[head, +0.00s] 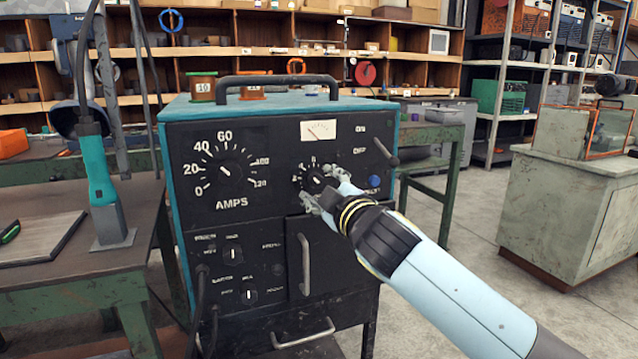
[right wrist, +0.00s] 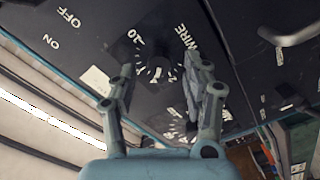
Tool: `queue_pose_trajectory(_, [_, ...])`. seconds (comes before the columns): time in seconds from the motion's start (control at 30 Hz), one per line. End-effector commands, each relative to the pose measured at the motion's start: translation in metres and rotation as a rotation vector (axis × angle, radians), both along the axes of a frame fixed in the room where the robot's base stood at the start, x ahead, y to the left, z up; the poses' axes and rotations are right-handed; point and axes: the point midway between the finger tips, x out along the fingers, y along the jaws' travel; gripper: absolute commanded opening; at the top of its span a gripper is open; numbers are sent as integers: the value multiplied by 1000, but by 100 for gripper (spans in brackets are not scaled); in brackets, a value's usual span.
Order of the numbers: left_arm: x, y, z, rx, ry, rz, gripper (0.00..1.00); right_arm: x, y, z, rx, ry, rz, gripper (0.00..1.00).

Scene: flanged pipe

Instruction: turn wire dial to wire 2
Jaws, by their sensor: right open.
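The wire dial (head: 314,179) is a round black knob with a ring of white numbers, on the right half of the dark front panel of a teal-sided machine (head: 215,140). My right gripper (head: 322,193) is in front of it and partly covers its lower right. In the right wrist view the dial (right wrist: 156,62) shows between the two spread fingers (right wrist: 162,78), beside the word WIRE. The fingers are open, one on each side; I cannot tell whether they touch the knob. The number it points to is too small to read. My left gripper is not in view.
A larger AMPS dial (head: 228,173) sits left of the wire dial, with a meter (head: 318,130) above and a blue button (head: 375,181) to the right. A door handle (head: 304,264) stands out below. A teal-handled tool (head: 101,185) stands on the left bench.

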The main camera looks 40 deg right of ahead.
Motion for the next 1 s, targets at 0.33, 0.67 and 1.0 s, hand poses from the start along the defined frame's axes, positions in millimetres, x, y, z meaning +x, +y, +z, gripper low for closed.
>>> queue_pose_trajectory(0.33, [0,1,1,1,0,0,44,18,-4,-1,1,1,1,49])
queue_pose_trajectory(0.67, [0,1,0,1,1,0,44,18,-4,0,1,1,1,23])
queue_pose_trajectory(1.0, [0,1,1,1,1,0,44,18,-4,-1,-2,1,1,0])
